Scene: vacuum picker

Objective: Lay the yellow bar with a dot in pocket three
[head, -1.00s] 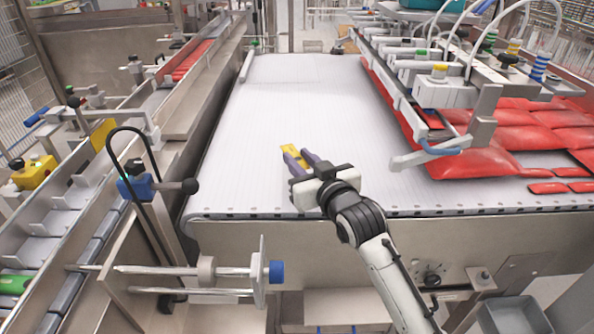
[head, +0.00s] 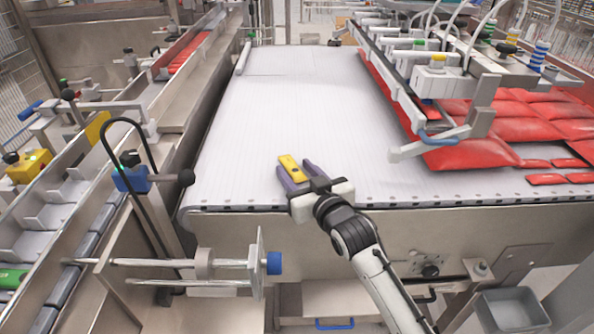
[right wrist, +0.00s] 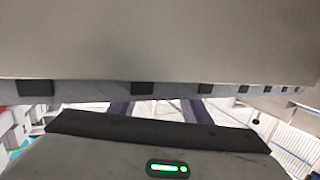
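The yellow bar (head: 291,166) sits between the purple fingertips of my right gripper (head: 297,177), over the front part of the white belt. The gripper looks shut on it; its dot is too small to make out surely. I cannot tell the bar's exact height above the belt. A row of grey pockets (head: 73,190) runs along the line at the left; their numbers are not readable. In the right wrist view the fingers (right wrist: 158,110) are partly hidden behind a beige face, and the bar does not show. My left gripper is out of view.
The white belt (head: 290,90) is clear around the bar. A black looped cable and blue clamp (head: 130,178) stand between belt and pockets. A green item (head: 12,279) lies in a near pocket. Red packs (head: 515,130) and the picker head (head: 440,75) occupy the right.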

